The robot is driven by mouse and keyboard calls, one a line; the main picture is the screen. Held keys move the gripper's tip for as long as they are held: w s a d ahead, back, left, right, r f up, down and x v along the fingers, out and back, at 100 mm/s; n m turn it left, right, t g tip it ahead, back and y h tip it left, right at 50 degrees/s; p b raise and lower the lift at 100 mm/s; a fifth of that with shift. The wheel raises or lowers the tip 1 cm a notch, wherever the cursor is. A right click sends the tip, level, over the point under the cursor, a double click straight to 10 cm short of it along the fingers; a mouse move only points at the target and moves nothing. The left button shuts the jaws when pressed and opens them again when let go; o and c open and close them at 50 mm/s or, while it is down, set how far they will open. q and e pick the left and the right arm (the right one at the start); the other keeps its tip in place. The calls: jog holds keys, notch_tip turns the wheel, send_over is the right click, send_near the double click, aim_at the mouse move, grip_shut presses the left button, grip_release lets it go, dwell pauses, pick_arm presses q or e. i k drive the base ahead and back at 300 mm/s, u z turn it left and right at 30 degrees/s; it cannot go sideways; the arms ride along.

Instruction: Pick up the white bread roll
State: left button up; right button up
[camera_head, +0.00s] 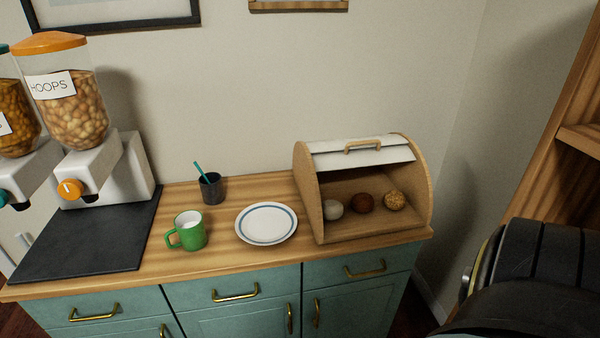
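The white bread roll (333,209) sits at the left inside the open wooden bread box (308,190). A dark brown roll (362,203) is to its right, and a golden, speckled roll (395,200) is further right. The box's white lid (362,157) is raised, so its front is open. Neither of my grippers is in view. A dark part of my arm shows at the lower right, apart from the box.
A white plate (266,223) with a blue ring, a green mug (188,231) and a dark cup (211,187) stand left of the box. Cereal dispensers (75,110) stand on a dark mat (85,240). A wooden shelf (570,120) rises at right.

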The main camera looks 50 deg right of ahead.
aim_at(332, 209)
jog(key=z, duration=0.5)
jog(key=i, duration=0.9)
jog(key=z, duration=0.8)
